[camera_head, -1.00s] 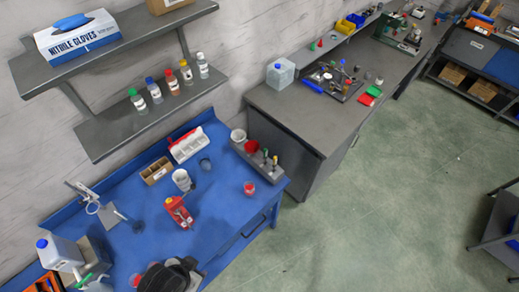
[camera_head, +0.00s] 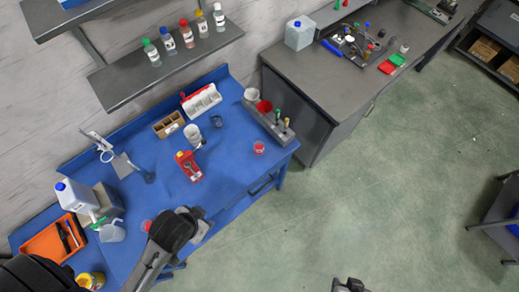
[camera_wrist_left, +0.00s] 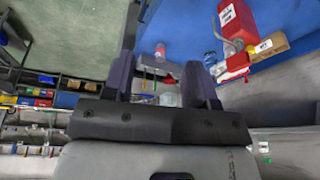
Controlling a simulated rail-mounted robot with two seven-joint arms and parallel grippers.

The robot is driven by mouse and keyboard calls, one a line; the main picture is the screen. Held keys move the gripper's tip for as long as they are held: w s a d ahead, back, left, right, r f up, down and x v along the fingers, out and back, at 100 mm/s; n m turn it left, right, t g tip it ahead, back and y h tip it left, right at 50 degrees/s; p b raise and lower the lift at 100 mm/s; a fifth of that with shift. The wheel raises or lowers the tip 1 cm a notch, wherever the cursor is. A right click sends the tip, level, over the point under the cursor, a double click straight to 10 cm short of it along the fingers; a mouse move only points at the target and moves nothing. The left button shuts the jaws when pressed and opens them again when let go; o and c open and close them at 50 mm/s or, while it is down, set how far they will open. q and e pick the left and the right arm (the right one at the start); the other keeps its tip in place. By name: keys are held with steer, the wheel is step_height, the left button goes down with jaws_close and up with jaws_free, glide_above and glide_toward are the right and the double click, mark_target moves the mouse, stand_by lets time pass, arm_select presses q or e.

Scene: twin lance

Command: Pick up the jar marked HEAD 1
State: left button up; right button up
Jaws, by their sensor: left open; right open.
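No label reading HEAD 1 is legible. A small red-lidded jar (camera_head: 259,148) stands near the right end of the blue bench (camera_head: 235,185). It appears in the left wrist view (camera_wrist_left: 160,49), beyond the gap between the fingers. A second small red-topped jar (camera_head: 146,225) stands at the front, beside my dark left wrist (camera_head: 176,229). My left gripper (camera_wrist_left: 159,85) is open, with nothing held between its fingers. My right gripper (camera_head: 350,286) is open at the bottom edge of the head view, over the floor and away from the bench.
A red container (camera_head: 188,166), a white cup (camera_head: 193,135), a wooden box (camera_head: 168,124) and a grey tool rack (camera_head: 270,122) stand on the bench. An orange tray (camera_head: 48,243) and a white jug (camera_head: 76,196) are at its left. Several capped bottles (camera_head: 186,36) stand on the shelf above.

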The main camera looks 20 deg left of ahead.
arm_select(q)
steer(key=shift+o, duration=0.4)
steer(key=o, duration=0.4)
